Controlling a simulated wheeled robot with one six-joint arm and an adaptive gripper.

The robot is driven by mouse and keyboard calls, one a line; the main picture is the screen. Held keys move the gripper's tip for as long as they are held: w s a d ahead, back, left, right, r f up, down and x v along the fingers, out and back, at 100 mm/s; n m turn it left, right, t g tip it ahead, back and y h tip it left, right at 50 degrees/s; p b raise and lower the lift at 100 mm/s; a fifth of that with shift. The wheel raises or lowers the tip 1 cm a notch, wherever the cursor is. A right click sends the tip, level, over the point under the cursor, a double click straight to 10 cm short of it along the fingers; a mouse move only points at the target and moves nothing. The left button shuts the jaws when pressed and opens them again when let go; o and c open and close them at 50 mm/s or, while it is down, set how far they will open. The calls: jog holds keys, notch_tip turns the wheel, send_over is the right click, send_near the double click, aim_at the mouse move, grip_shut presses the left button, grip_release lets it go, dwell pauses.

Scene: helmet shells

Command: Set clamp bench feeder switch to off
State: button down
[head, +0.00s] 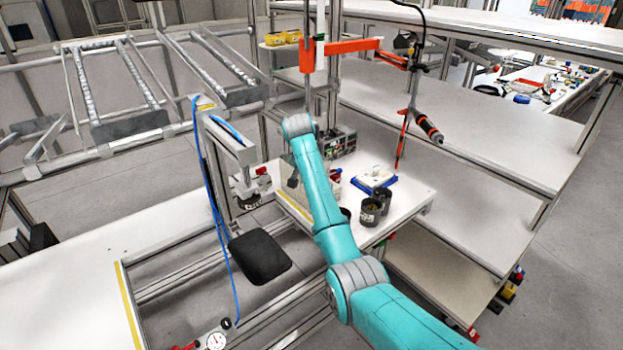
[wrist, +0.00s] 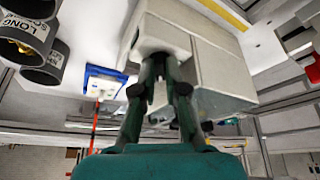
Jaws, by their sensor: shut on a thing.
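My gripper (wrist: 165,62) has its two dark green fingers close together against a pale grey boxy piece (wrist: 165,30) in the wrist view. The fingertips are shut on the near part of that piece, and a larger pale box (wrist: 215,65) adjoins it on the right. I cannot tell for certain that this is the feeder switch, and no on or off marking is readable. In the head view, my teal arm reaches over the small white bench, and the gripper end is mostly hidden behind it. A clamp (head: 248,188) with a red part stands left of the arm.
Dark labelled cups (head: 371,210) stand on the white bench (head: 413,190), near a blue tray (head: 373,184). The cups (wrist: 42,62) and tray (wrist: 103,84) also show in the wrist view. A screwdriver (head: 428,127) hangs at the right. A black pad (head: 259,256) is left of my arm.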

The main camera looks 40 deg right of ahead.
jog(key=m, duration=0.2)
jog(key=m+g, duration=0.1)
jog(key=m, duration=0.1)
jog(key=m+g, duration=0.1)
jog(key=m, duration=0.1)
jog(key=shift+w+a+h, duration=0.1)
jog(key=shift+w+h, duration=0.2)
jog(key=shift+h, duration=0.1)
jog(key=shift+m, duration=0.3)
jog(key=c, duration=1.2)
grip_release()
